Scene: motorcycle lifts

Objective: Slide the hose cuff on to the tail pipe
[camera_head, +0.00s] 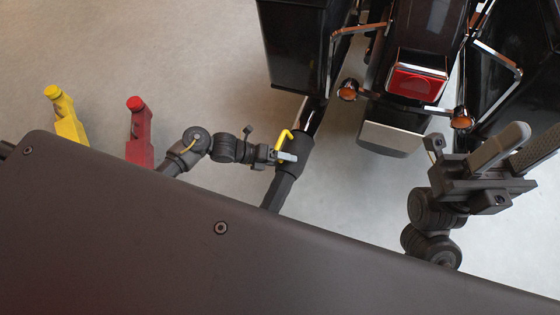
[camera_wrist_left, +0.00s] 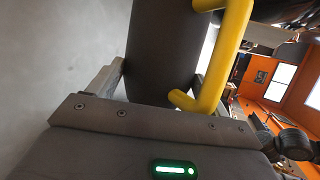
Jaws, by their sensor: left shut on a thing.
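The black hose cuff (camera_head: 295,151) has a yellow handle (camera_head: 282,141) and sits at the top of the dark hose (camera_head: 277,193). My left gripper (camera_head: 287,157) is shut on the cuff beside its handle. In the left wrist view the dark cuff (camera_wrist_left: 163,50) stands between the fingers, with the yellow handle (camera_wrist_left: 233,60) at its right. The tail pipe (camera_head: 314,116) comes down beneath the left saddlebag to the cuff's upper end. I cannot tell whether its tip is inside the cuff. My right gripper (camera_head: 534,136) is at the right, its fingers apart and empty.
The motorcycle's rear, with red tail light (camera_head: 417,82) and saddlebags (camera_head: 293,45), fills the upper right. A turn signal (camera_head: 348,90) is near the pipe. A yellow stand (camera_head: 66,118) and a red stand (camera_head: 139,133) are at left. Floor between them and the bike is clear.

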